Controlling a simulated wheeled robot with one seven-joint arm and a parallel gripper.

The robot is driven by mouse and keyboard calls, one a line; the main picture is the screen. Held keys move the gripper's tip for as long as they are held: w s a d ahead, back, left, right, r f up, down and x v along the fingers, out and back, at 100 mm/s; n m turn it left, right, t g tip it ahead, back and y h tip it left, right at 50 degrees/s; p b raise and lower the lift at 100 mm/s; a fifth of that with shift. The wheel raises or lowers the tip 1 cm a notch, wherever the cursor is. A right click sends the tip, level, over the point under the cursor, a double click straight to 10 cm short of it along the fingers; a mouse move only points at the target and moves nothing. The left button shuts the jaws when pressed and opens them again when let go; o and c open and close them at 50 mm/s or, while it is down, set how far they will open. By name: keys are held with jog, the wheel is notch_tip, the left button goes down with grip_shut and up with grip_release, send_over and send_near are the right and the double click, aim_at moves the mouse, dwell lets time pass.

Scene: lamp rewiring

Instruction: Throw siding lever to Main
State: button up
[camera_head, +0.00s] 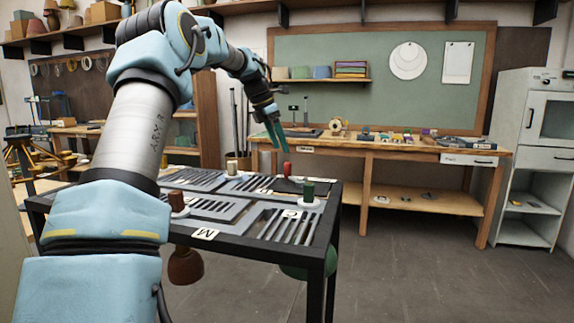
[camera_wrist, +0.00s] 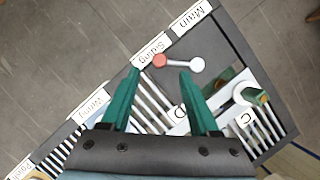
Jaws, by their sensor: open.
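The siding lever shows in the wrist view as a pale arm with a red knob (camera_wrist: 159,60) and a round white pivot (camera_wrist: 197,64). Its knob end lies beside the "Siding" label (camera_wrist: 150,49); the "Main" label (camera_wrist: 190,18) is further up and right. In the head view the red knob (camera_head: 286,169) stands upright at the table's far side. My gripper (camera_wrist: 161,73) is open and empty, its green fingers pointing down. In the head view my gripper (camera_head: 276,141) hangs above the red knob, apart from it. In the wrist view the knob appears just beyond the gap between the fingertips.
The black-framed table (camera_head: 318,225) carries slotted grey track panels. More labels line the edge in the wrist view. A wooden workbench (camera_head: 400,152) stands behind, with clear floor between.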

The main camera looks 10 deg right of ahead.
aim_at(287, 163)
jog(key=p+x, duration=0.1)
jog(key=x, duration=0.7)
jog(key=shift+f, duration=0.1)
grip_shut()
dwell(1.2)
